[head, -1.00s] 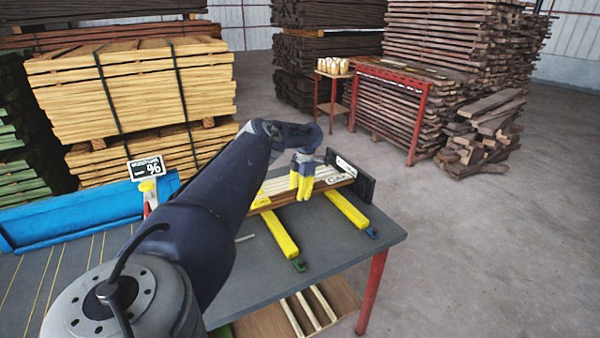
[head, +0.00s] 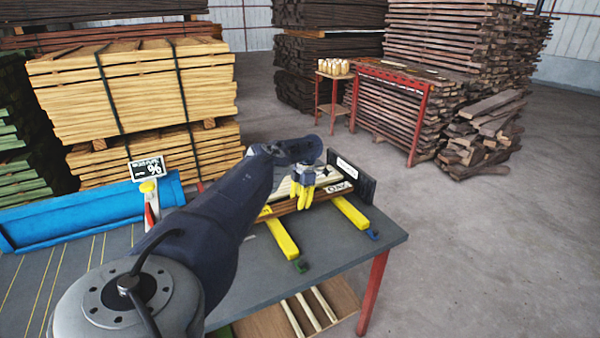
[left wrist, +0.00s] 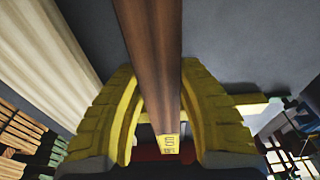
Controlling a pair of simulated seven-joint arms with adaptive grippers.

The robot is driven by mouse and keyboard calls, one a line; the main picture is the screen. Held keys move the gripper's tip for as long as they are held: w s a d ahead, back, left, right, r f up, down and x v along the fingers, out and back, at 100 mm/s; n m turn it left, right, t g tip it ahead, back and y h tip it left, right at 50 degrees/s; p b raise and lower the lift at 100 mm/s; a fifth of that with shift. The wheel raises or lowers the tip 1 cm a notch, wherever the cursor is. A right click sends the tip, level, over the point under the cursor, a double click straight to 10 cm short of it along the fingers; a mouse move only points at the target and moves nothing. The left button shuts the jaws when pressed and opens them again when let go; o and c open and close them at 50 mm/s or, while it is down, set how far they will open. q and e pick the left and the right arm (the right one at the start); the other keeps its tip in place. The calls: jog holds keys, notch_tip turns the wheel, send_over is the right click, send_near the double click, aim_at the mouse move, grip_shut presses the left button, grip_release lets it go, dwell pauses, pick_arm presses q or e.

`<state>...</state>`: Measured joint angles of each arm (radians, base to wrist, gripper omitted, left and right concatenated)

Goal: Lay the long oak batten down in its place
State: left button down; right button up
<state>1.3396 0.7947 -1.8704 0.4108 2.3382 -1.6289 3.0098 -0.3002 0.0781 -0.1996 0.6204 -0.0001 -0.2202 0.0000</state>
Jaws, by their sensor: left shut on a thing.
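My left gripper (head: 303,197), with yellow fingers, is shut on a long brown batten (head: 286,208) over the far right part of the grey table. In the left wrist view the batten (left wrist: 152,60) runs between the two fingers (left wrist: 165,125) and has a yellow label at its near end. The batten lies across two yellow bars (head: 282,238) in the head view; whether it touches them I cannot tell. A board lettered "OAK" (head: 339,188) is beside it, in front of a black upright plate (head: 362,178). My right gripper is not in view.
A blue trough (head: 90,217) and a small price sign (head: 147,168) stand at the table's left. Lumber stacks stand behind.

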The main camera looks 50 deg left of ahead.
pick_arm(q)
jog(key=shift+f, duration=0.4)
jog(key=c, duration=0.9)
grip_release()
jog(key=shift+c, duration=0.2)
jog(key=shift+r, duration=0.1)
notch_tip(320, 180, up, 12)
jog(key=w, duration=0.1)
jog(key=shift+w+d+r, duration=0.2)
jog(key=shift+w+r, duration=0.05)
jog(key=shift+w, duration=0.1)
